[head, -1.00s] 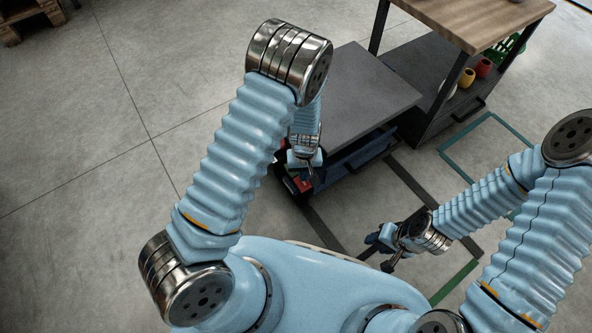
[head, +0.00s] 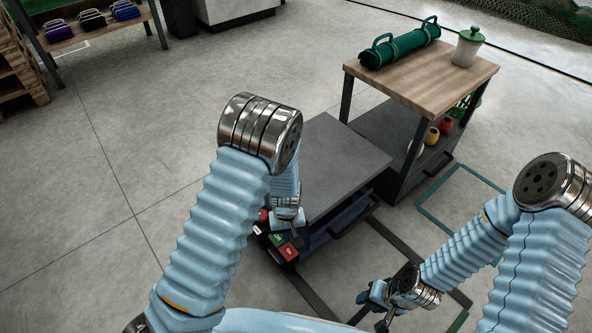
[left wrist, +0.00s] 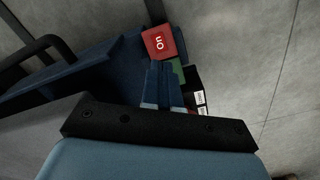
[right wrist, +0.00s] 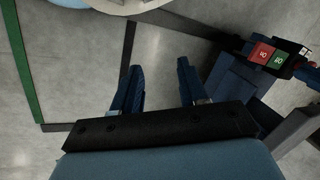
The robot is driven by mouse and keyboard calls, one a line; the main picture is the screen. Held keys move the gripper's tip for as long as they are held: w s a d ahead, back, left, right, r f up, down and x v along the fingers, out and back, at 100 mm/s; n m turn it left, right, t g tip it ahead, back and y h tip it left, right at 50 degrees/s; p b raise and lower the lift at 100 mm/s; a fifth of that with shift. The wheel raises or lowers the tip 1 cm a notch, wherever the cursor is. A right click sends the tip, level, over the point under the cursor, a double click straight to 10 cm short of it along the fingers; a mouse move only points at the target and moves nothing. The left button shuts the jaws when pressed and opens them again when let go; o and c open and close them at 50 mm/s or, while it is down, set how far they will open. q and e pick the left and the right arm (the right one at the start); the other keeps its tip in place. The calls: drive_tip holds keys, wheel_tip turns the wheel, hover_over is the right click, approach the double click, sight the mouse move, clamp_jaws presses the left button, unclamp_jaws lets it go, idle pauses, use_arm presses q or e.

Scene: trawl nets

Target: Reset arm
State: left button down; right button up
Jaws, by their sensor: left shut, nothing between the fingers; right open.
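My left gripper (head: 296,238) hangs in front of the near end of the low grey-topped cart, close to its red and green switch blocks. In the left wrist view its blue fingers (left wrist: 161,85) are together with nothing between them, and their tips lie just below the red block (left wrist: 160,42) in the picture. My right gripper (head: 372,306) is low over the floor to the right of the cart. In the right wrist view its blue fingers (right wrist: 158,88) are wide apart and empty, with bare floor behind them.
The low cart (head: 330,160) has a dark handle on its side. A wooden-topped table (head: 420,80) beyond it carries a rolled green net (head: 400,44) and a lidded jar (head: 467,46). Another table with colored bundles (head: 90,20) stands far left. Open floor lies left.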

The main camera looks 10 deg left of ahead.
use_arm(q)
drive_tip(key=s+d+m+h+p, duration=0.1)
drive_tip(key=s+h, duration=0.3)
drive_tip(key=s, duration=1)
drive_tip(key=shift+s+d+m+t+p, duration=0.3)
drive_tip(key=shift+m+t+p, duration=0.1)
drive_tip(key=shift+m+p, duration=0.4)
use_arm(e)
drive_tip(key=shift+s+a+r, duration=0.1)
drive_tip(key=shift+a+r, duration=0.2)
drive_tip(key=shift+r, duration=0.3)
drive_tip(key=shift+s+a+r, duration=0.1)
drive_tip(key=shift+a+r, duration=0.15)
drive_tip(key=shift+r, duration=0.3)
use_arm(q)
drive_tip(key=c, duration=1.8)
unclamp_jaws()
